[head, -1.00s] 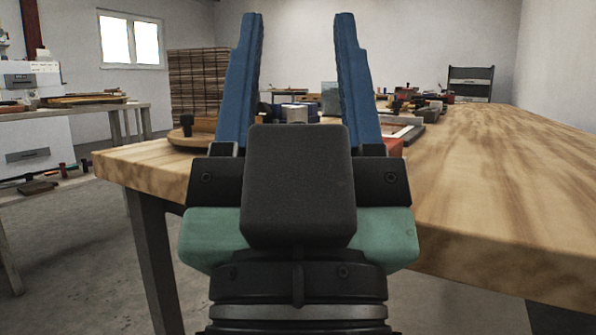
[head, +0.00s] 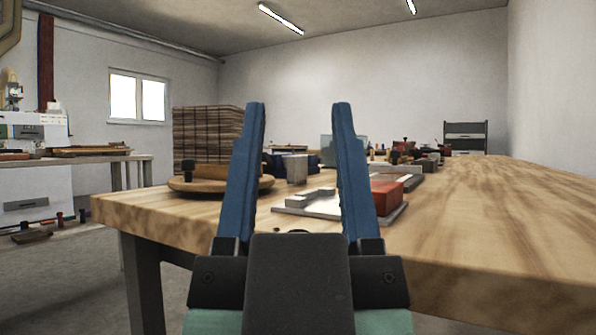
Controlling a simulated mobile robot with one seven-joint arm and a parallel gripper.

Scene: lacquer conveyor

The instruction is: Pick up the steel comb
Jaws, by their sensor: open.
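My gripper (head: 298,105) is open, with two blue fingers pointing up and away from me in front of the wooden table. Nothing is between the fingers at their tips. I cannot make out a steel comb for certain. A flat light-grey metal piece (head: 318,202) lies on the table behind the fingers, partly hidden by the right finger. A red block (head: 386,197) sits just right of that finger, on a grey plate.
The wooden table (head: 480,220) is bare on its right side. A round wooden board (head: 205,184) with a dark knob lies at the left. A grey block (head: 295,168) and several small items stand farther back. A second bench (head: 85,160) is at the far left.

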